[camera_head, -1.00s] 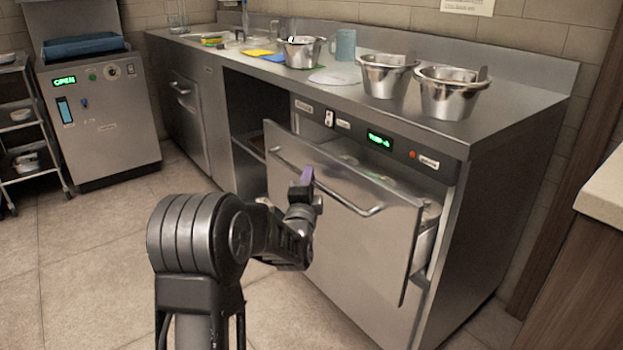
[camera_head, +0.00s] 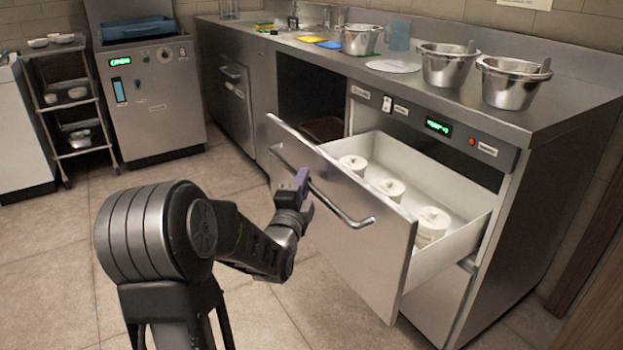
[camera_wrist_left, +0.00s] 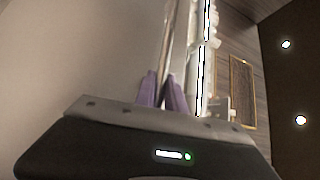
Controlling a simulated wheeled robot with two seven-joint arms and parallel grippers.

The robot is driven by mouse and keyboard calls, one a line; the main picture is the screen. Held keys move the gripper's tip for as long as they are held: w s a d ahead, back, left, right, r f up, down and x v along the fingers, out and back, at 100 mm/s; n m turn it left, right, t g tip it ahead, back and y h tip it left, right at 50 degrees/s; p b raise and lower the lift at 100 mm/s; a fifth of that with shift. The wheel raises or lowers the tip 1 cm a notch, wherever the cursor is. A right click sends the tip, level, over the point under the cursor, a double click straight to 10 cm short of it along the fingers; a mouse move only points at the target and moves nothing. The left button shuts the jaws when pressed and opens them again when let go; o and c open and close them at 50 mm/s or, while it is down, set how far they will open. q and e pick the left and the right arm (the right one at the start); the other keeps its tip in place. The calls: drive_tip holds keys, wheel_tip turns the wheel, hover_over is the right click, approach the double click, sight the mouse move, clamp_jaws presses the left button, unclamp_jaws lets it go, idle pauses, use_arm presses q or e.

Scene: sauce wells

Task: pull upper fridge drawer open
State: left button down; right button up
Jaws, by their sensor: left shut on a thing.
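The upper fridge drawer (camera_head: 350,240) stands well out from the counter in the head view, showing its white inside wall (camera_head: 452,248). Several white lidded tubs sit in it, one (camera_head: 433,222) nearest the right end. My left gripper (camera_head: 301,180) is shut on the drawer's bar handle (camera_head: 335,205), near the handle's left part. In the left wrist view the purple fingertips (camera_wrist_left: 164,92) close around the bar, and the drawer front (camera_wrist_left: 85,55) fills the left side. My right gripper is not in view.
Steel pots, one (camera_head: 447,65) near the middle, stand on the steel counter (camera_head: 465,108). A lower drawer front (camera_head: 437,303) stays under the open one. A rack (camera_head: 75,110) and a machine (camera_head: 155,95) stand at the left. The tiled floor in front is clear.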

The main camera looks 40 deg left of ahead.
use_arm(q)
drive_tip(key=shift+f, duration=0.1)
drive_tip(key=c, duration=1.4)
unclamp_jaws()
drive_tip(key=p+v, duration=0.1)
drive_tip(key=v, duration=0.7)
